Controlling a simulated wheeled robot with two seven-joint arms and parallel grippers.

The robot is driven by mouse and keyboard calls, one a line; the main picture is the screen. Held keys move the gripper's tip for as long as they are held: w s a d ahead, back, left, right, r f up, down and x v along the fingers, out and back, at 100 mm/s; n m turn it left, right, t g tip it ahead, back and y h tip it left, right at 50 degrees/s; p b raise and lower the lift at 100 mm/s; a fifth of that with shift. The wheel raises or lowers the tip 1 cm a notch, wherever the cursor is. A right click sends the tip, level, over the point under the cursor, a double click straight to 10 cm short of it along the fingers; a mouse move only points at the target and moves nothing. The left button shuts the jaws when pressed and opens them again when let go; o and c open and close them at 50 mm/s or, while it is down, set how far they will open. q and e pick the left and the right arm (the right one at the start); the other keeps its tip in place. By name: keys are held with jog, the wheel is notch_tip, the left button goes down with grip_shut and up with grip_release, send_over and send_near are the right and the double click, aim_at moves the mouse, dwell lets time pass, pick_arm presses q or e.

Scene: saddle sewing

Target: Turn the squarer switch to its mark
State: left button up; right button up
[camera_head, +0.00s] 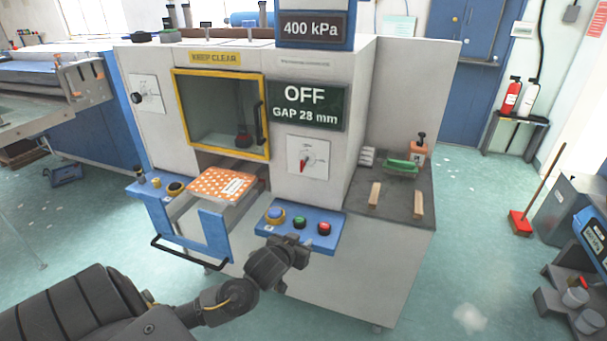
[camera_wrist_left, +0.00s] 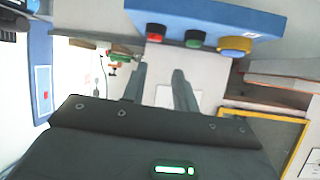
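A rotary switch with a red pointer (camera_head: 308,160) sits on a white dial plate on the machine's front, below the green display (camera_head: 305,106) reading OFF, GAP 28 mm. A second dial with a black knob (camera_head: 139,97) is on the front's left side. The pictures do not say which is the squarer switch, and the marks are too small to read. My left gripper (camera_head: 299,244) is in front of the blue button panel (camera_head: 325,241), below the red-pointer switch and apart from it. In the left wrist view its two fingers (camera_wrist_left: 159,71) stand apart with nothing between them. My right gripper is not in view.
The panel carries a blue button (camera_head: 275,214), a green button (camera_head: 299,222) and a red button (camera_head: 324,228). A yellow-framed window (camera_head: 177,110) is left of the switch. An orange dotted pad (camera_head: 220,185) lies below it. A black handle bar (camera_head: 190,258) juts out at the lower left.

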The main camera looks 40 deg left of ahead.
aim_at(301, 163)
pick_arm(q)
jog(key=w+a+r+n+t+y, duration=0.1)
jog(key=w+a+r+t, duration=0.1)
jog(key=w+a+r, duration=0.4)
jog(key=w+a+r+n+t+y, duration=0.1)
jog(key=w+a+r+t+y, duration=0.2)
jog(key=r, duration=0.5)
jog(key=shift+h, duration=0.6)
jog(key=p+x, duration=0.1)
jog(key=x, duration=0.3)
jog(key=a+p+x, duration=0.1)
jog(key=x, duration=0.3)
jog(key=shift+w+a+f+p, duration=0.1)
jog(key=shift+w+a+p, duration=0.05)
jog(key=shift+a+p, duration=0.2)
jog(key=shift+w+a+f, duration=0.1)
jog(key=shift+w+a, duration=0.05)
jog(key=shift+w, duration=0.4)
jog(key=shift+c, duration=0.3)
grip_shut()
